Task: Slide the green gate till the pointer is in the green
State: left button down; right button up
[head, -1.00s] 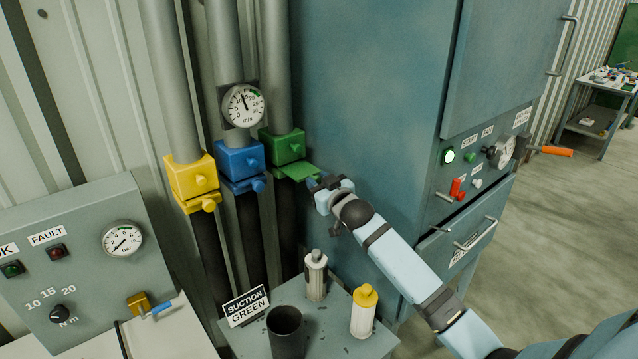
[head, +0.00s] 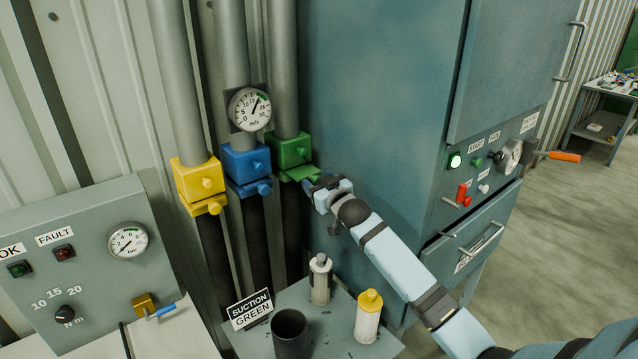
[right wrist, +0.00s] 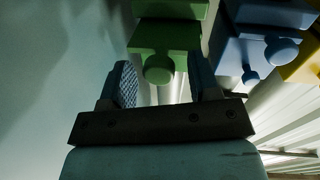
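The green gate (head: 300,173) is a flat plate partly sticking out under the green housing (head: 290,150) on the right-hand pipe. Its round green knob (right wrist: 159,72) shows in the right wrist view. My right gripper (head: 314,184) is at the gate's outer end. In the right wrist view its two fingers (right wrist: 160,84) stand apart with the knob between them, and gaps show beside the knob. The round m/s gauge (head: 250,109) hangs on the middle pipe. Its pointer leans up and right, close to the green band and seemingly just short of it. My left gripper is not in view.
Blue (head: 247,165) and yellow (head: 200,183) gates sit left of the green one. A blue-grey cabinet (head: 385,110) stands close on the right. Below, a small table holds a "SUCTION GREEN" sign (head: 250,310), a dark cup (head: 289,335) and two bottles.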

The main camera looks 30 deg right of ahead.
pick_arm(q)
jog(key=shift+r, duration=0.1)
pick_arm(e)
jog(key=shift+s, duration=0.15)
pick_arm(q)
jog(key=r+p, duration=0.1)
jog(key=p, duration=0.1)
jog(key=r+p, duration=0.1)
jog(key=p, duration=0.1)
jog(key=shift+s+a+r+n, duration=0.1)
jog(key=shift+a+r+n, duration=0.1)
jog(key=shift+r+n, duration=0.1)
pick_arm(e)
jog(key=s, duration=1.3)
jog(key=shift+s+a, duration=0.25)
jog(key=shift+a, duration=0.15)
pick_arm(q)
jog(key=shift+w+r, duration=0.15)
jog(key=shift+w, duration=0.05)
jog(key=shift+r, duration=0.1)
